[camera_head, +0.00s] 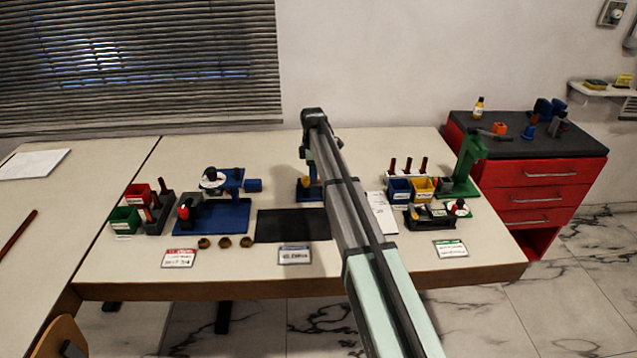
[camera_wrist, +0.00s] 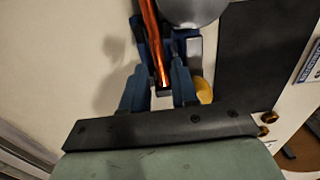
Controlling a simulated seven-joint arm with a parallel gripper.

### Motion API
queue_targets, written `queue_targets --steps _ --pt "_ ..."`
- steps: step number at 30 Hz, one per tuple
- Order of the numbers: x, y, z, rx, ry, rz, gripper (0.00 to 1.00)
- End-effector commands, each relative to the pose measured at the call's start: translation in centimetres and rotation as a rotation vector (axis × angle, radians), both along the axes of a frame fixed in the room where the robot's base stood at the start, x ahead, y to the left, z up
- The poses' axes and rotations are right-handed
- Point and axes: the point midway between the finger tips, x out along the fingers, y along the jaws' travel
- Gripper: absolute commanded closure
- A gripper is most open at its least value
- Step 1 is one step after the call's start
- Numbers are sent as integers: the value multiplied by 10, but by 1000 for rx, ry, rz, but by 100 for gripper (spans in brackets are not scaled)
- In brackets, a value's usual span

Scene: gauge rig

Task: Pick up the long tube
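In the wrist view, an orange-red tube (camera_wrist: 152,40) runs from the top edge down to between the fingers of my gripper (camera_wrist: 158,75). Its near end glows bright at a small dark block. The two blue-grey fingers stand apart, with gaps visible on both sides of the tube; I see no clear contact. In the head view, my arm hides most of the gripper and this tube. A separate long dark red rod (camera_head: 19,241) lies on the left table. I cannot tell from its looks which of the two is the long tube.
A blue gauge stand (camera_head: 212,216) with red and green bins stands to the left. A black mat (camera_head: 292,225) lies mid-table. Blue and yellow bins (camera_head: 423,189) and a green press (camera_head: 466,165) stand to the right. A red cabinet (camera_head: 545,171) is beyond.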

Motion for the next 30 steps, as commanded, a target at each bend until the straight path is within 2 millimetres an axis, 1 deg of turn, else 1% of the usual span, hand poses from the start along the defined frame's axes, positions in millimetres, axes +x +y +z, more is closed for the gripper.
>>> queue_targets --steps 1,4,7,12,21,30 --pt "0 0 -8 0 1 0 72" --pt "0 0 -19 0 1 0 72" --pt "0 0 -22 0 0 0 72" --pt "0 0 -22 0 0 0 72" --pt "0 0 -22 0 0 0 100" --pt "0 0 -22 0 0 0 100"
